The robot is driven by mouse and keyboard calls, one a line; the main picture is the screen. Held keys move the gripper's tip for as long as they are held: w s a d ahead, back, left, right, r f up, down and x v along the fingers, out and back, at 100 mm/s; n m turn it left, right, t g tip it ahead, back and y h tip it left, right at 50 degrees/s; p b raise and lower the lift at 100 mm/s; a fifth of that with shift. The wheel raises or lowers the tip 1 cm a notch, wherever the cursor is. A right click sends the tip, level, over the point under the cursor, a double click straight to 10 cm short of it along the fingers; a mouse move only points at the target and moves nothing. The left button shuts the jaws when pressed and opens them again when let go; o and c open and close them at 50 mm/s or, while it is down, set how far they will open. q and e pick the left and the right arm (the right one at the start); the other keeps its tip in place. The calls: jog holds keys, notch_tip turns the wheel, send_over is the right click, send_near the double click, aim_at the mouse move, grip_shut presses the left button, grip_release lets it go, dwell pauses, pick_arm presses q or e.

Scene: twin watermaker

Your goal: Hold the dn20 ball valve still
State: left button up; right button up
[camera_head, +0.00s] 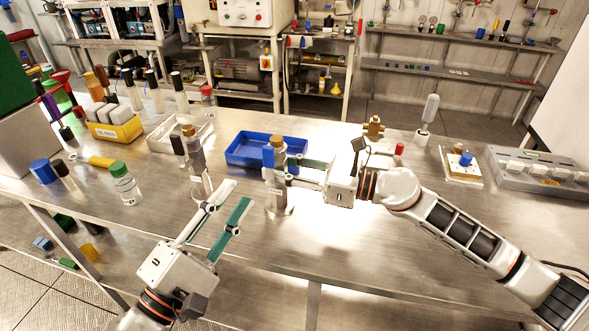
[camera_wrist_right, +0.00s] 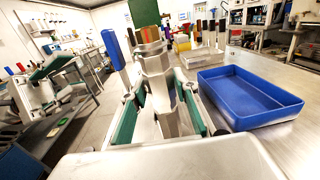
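A grey metal valve with a blue lever and brown top (camera_head: 279,158) stands upright on a round base on the bench; I take it as the dn20 ball valve. My right gripper (camera_head: 279,170) comes from the right with its fingers on both sides of the valve body. In the right wrist view the valve body (camera_wrist_right: 157,82) sits between the green finger pads (camera_wrist_right: 160,100), which look closed against it. My left gripper (camera_head: 239,194) is open and empty, above the bench, left of and nearer than the valve, apart from it.
A similar valve with a dark lever (camera_head: 195,150) stands to the left. A blue tray (camera_head: 240,160) lies close behind the held valve and also shows in the wrist view (camera_wrist_right: 245,113).

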jog(key=shift+w+a, duration=0.1)
jog(key=shift+a, duration=0.15)
grip_shut()
dwell(0.6)
jog(key=shift+o, duration=1.3)
grip_release()
